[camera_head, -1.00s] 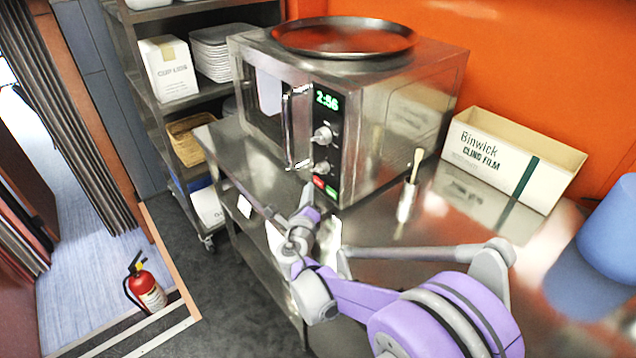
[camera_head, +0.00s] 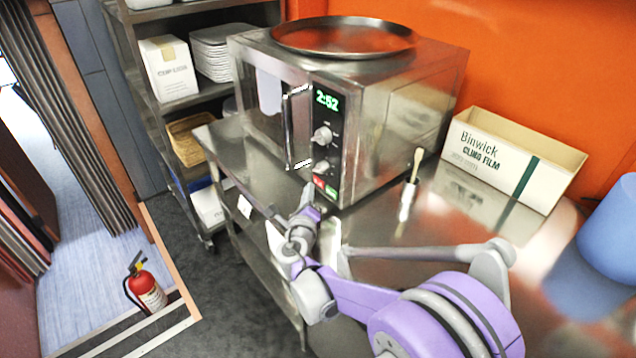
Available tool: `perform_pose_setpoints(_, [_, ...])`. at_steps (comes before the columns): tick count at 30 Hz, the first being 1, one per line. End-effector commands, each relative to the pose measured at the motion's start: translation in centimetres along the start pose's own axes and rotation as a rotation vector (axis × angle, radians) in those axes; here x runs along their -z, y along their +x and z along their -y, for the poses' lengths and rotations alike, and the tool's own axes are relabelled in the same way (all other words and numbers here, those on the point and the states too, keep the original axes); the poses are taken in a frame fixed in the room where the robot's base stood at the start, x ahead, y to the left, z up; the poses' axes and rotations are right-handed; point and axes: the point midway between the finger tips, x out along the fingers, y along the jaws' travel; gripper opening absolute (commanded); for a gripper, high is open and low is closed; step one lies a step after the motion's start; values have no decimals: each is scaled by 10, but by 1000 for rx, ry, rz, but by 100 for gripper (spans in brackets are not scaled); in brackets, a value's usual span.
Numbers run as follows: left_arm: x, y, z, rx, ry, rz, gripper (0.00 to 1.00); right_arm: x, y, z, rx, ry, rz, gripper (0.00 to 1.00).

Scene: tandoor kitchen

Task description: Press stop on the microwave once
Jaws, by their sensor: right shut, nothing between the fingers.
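The steel microwave (camera_head: 400,125) stands on the steel counter with its door shut. Its control panel has a green lit display (camera_head: 327,99) reading about 2:52, two round knobs, a red button (camera_head: 319,183) and a green button (camera_head: 331,192) at the bottom. The red one looks like stop; its lettering is too small to read. My right gripper (camera_head: 308,190) is shut and empty, with its tip just in front of and below-left of the red button. I cannot tell whether it touches. My left gripper is out of view.
A round steel tray (camera_head: 345,38) lies on the microwave. A brush in a small holder (camera_head: 408,200), a cling film box (camera_head: 510,160) and a blue cylinder (camera_head: 608,235) stand on the counter to the right. Shelves (camera_head: 150,60) stand behind left. A fire extinguisher (camera_head: 146,288) stands on the floor.

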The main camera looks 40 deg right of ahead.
Motion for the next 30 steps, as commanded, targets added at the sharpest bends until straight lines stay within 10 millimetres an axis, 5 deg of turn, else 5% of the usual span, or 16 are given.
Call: perform_pose_setpoints(30, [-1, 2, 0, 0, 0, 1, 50, 7, 9, 7, 1, 0, -1, 0])
